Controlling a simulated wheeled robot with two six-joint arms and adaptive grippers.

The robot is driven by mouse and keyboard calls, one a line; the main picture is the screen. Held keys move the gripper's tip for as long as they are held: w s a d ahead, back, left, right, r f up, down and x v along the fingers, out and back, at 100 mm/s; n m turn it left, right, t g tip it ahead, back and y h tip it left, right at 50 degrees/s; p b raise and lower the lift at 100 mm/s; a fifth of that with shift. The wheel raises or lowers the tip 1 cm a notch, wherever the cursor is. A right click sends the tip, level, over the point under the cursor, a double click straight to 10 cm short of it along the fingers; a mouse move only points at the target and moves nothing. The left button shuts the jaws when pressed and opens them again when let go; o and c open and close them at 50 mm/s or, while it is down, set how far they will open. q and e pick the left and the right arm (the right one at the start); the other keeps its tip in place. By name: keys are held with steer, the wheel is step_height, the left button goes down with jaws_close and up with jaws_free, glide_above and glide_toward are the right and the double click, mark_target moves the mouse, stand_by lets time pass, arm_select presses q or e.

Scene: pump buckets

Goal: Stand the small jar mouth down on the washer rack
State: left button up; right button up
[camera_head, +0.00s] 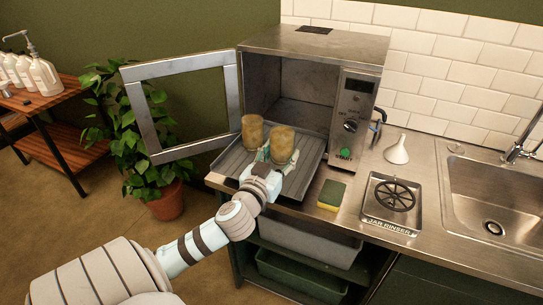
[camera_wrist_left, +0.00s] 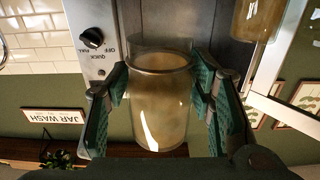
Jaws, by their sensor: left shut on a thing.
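My left gripper (camera_head: 262,158) is shut on a brownish, cloudy glass jar (camera_head: 282,144) at the front of the washer rack (camera_head: 295,184). In the left wrist view, the green finger pads of the left gripper (camera_wrist_left: 165,100) are on both sides of the jar (camera_wrist_left: 160,105), which has a clear glass band at one end. The jar looks upright over the rack. I cannot tell whether it touches the rack or which end is its mouth. A second, similar jar (camera_head: 252,132) stands to its left on the rack. My right gripper is not in view.
The washer (camera_head: 290,70) is open, its framed door (camera_head: 150,108) swung left. Right of the rack are a sponge (camera_head: 332,195), the jar rinser (camera_head: 392,204), a white funnel (camera_head: 397,150) and the sink (camera_head: 495,190). A plant (camera_head: 150,150) stands left.

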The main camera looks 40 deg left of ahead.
arm_select(q)
steer(key=b+x, duration=0.2)
steer(key=x, duration=0.7)
step_height(320, 180, down, 7)
steer(key=b, duration=0.5)
steer(key=shift+s+b, duration=0.1)
steer(key=shift+b, duration=0.2)
steer(key=shift+f+b, duration=0.3)
steer(key=shift+f, duration=0.05)
steer(key=shift+d+f, duration=0.15)
steer(key=shift+f, duration=0.25)
